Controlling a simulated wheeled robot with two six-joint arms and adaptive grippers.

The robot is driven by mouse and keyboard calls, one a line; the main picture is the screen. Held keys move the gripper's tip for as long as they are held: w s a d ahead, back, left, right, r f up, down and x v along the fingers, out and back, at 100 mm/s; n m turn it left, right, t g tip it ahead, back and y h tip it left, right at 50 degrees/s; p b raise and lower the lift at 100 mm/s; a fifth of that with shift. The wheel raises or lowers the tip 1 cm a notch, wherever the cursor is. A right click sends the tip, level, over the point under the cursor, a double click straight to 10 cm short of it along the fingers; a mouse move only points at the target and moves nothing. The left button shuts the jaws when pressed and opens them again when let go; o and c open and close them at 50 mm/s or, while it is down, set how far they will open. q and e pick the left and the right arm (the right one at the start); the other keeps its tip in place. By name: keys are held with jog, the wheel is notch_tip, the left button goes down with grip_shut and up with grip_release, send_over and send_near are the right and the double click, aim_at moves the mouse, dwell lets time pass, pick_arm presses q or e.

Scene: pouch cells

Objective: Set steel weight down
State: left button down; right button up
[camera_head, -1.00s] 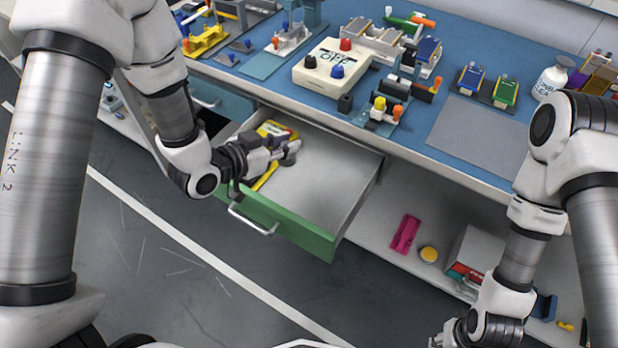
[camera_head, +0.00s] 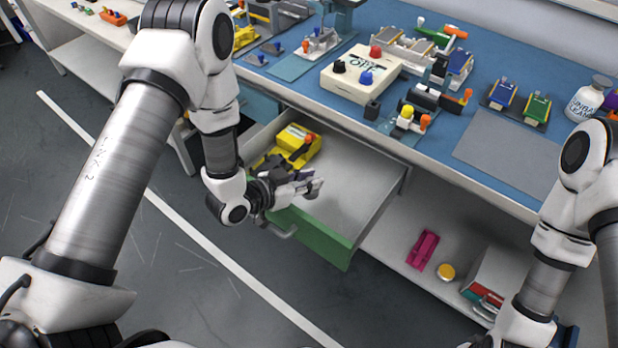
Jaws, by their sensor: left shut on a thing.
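My left gripper (camera_head: 308,186) is over the front part of the open green-fronted drawer (camera_head: 345,200). Its jaws are shut on a small grey thing at the fingertips, which looks like the steel weight (camera_head: 316,187). The fingers hide most of it, and I cannot tell whether it touches the drawer floor. My right arm comes down at the lower right, and its gripper is out of the frame.
The blue bench (camera_head: 420,55) above holds fixtures and a cream control box (camera_head: 352,82). A magenta part (camera_head: 423,250) and yellow disc (camera_head: 446,272) lie on the lower shelf.

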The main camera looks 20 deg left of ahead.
pick_arm(q)
jog(key=shift+f, duration=0.35)
jog(key=shift+s, duration=0.15)
jog(key=c, duration=1)
grip_release()
jog(key=shift+s+f+b, duration=0.15)
jog(key=shift+f+b, duration=0.1)
jog(key=shift+b, duration=0.05)
jog(key=shift+r, duration=0.1)
jog(key=shift+r+p, duration=0.35)
jog(key=shift+p, duration=0.05)
jog(key=shift+a+r, duration=0.15)
jog(key=shift+r, duration=0.05)
jog(key=p+v, duration=0.1)
jog(key=v, duration=1)
jog(key=shift+r, duration=0.3)
jog(key=shift+a, duration=0.1)
